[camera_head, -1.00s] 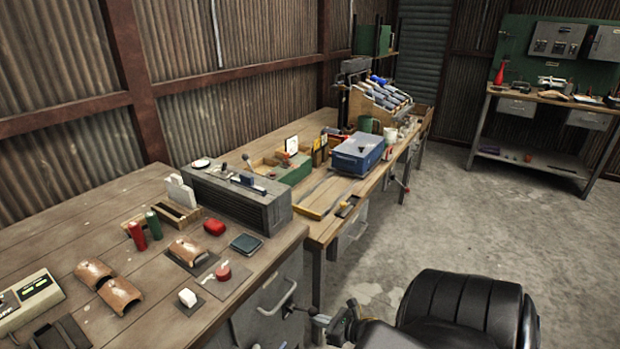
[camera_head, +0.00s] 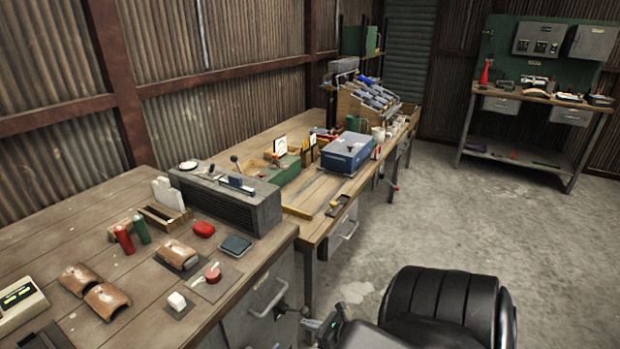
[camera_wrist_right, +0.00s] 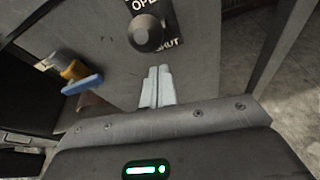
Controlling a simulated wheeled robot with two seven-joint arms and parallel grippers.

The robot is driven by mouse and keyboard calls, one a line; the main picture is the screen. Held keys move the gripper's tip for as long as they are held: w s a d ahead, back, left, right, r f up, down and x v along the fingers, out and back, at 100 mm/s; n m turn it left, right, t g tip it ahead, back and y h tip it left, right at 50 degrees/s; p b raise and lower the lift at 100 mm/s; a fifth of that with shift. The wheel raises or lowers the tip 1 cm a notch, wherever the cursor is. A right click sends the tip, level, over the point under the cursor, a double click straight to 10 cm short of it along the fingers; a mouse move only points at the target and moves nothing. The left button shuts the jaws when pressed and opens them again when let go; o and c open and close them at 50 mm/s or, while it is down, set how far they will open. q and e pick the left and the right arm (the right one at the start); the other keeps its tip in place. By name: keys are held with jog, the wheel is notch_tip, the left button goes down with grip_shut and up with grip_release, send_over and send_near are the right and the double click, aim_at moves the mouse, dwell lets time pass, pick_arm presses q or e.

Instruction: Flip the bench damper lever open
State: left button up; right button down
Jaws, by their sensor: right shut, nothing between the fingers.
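The damper lever shows in the right wrist view as a round dark knob (camera_wrist_right: 148,32) in front of a black plate (camera_wrist_right: 166,20) lettered OPEN above and SHUT below. The plate is on the grey front of the bench. In the head view the knob (camera_head: 282,307) is small and dark, near the drawer handle. My right gripper (camera_wrist_right: 158,84) is shut and empty, its two pale fingers together, just below the knob in the wrist view; contact is not clear. In the head view the right gripper (camera_head: 305,311) is just right of the knob. My left gripper is not in view.
A blue-handled yellow valve (camera_wrist_right: 75,76) is left of the knob in the wrist view. A metal drawer handle (camera_head: 268,298) is beside it in the head view. The near bench top (camera_head: 60,225) holds several small objects. Concrete floor (camera_head: 420,215) is open to the right.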

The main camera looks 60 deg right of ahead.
jog(key=a+f+v, duration=0.1)
jog(key=v, duration=0.8)
jog(key=shift+s+d+f, duration=0.2)
jog(key=shift+s+d, duration=0.25)
jog(key=shift+s, duration=0.1)
